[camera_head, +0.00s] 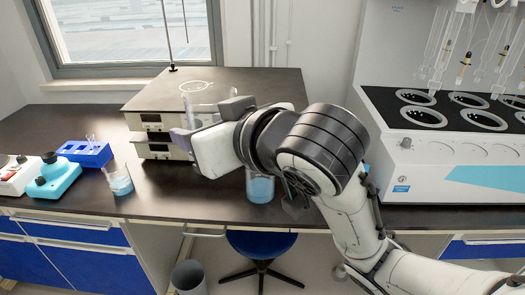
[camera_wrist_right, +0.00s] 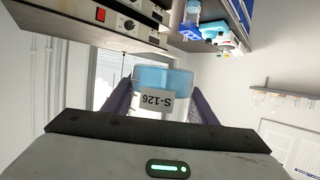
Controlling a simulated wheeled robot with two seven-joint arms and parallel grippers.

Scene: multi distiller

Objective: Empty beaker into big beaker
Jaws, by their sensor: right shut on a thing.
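My right gripper (camera_head: 205,118) is shut on a clear beaker with blue liquid and a label reading S-126 (camera_wrist_right: 166,98). The beaker sits between its two dark fingers in the right wrist view, with the label upside down there. Another beaker with pale blue liquid (camera_head: 119,182) stands further left. My left gripper is not in view.
Stacked instruments with a stirrer plate (camera_head: 262,82) stand behind the gripper. A blue rack (camera_head: 88,153) and a teal device (camera_head: 54,178) are at the left. A white distiller unit (camera_head: 450,165) stands at the right. The bench front left of centre (camera_head: 190,203) is clear.

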